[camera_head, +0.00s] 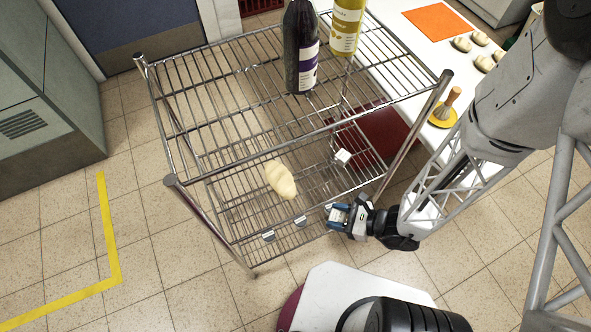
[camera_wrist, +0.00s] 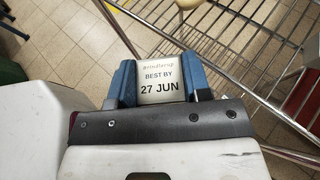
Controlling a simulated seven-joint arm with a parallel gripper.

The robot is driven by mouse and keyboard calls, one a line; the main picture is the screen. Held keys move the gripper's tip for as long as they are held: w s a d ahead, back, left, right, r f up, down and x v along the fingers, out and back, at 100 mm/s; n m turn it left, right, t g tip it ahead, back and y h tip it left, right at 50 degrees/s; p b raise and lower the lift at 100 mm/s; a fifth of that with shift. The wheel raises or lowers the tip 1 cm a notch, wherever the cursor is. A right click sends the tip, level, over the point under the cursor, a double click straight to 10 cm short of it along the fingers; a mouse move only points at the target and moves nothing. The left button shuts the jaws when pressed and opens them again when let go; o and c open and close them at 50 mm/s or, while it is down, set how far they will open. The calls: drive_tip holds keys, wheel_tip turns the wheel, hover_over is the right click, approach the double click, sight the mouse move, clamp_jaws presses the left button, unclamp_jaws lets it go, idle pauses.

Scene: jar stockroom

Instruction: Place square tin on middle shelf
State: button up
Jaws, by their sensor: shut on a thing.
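My gripper (camera_head: 337,215) is shut on a small pale thing with a square face, which looks like the square tin (camera_wrist: 160,82). Its face reads "BEST BY 27 JUN" and sits between the two blue fingers in the wrist view. In the head view the fingers mostly hide it. My gripper is at the front right of the wire rack (camera_head: 205,112), near the lower shelf's front edge. The lower wire shelf (camera_head: 235,208) has tags along its front rail. I cannot tell whether this is the middle one.
A pale bread-like thing (camera_head: 281,180) and a small white block (camera_head: 343,157) lie on or below the lower shelf. Two bottles, one dark (camera_head: 300,50) and one yellow (camera_head: 346,28), stand on the top shelf. Rack posts (camera_head: 418,130) flank the opening. The lower shelf's left is clear.

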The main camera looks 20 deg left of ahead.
drive_tip(key=shift+w+a, duration=0.1)
hover_over(320, 180)
drive_tip(key=shift+a+f, duration=0.1)
drive_tip(key=shift+f, duration=0.6)
idle(0.4)
drive_tip(key=shift+f, duration=1.75)
drive_tip(key=shift+f, duration=0.1)
drive_tip(key=o, duration=0.9)
drive_tip(key=shift+f, duration=0.1)
drive_tip(key=shift+o, duration=0.2)
drive_tip(key=shift+r, duration=0.2)
drive_tip(key=shift+v, duration=6.05)
